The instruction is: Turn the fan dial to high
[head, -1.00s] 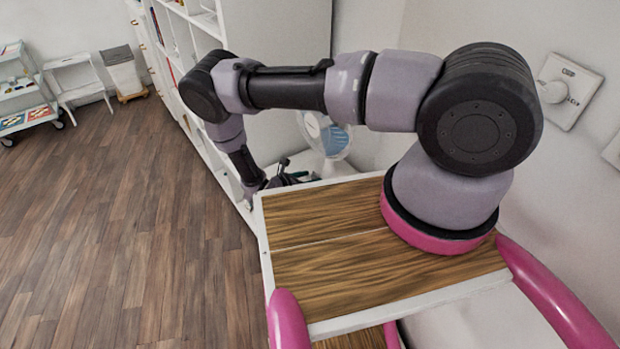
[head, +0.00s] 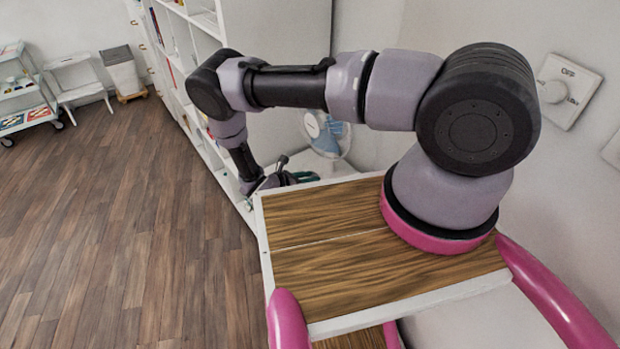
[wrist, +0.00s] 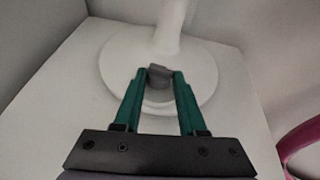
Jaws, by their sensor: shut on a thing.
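The fan stands on a white surface; its blue-bladed head (head: 325,134) shows beyond my arm in the head view. In the wrist view its round white base (wrist: 201,77) and white stem (wrist: 170,25) are seen from above. The grey fan dial (wrist: 159,74) sits on the base in front of the stem. My gripper (wrist: 159,80) has its two green fingers on either side of the dial, shut on it. The dial's markings and setting cannot be made out. In the head view my gripper (head: 300,177) is partly hidden near the fan's foot.
A white shelf unit (head: 203,22) stands behind my arm. A wall plate with a round knob (head: 553,91) is at the right. The wooden floor at left is clear.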

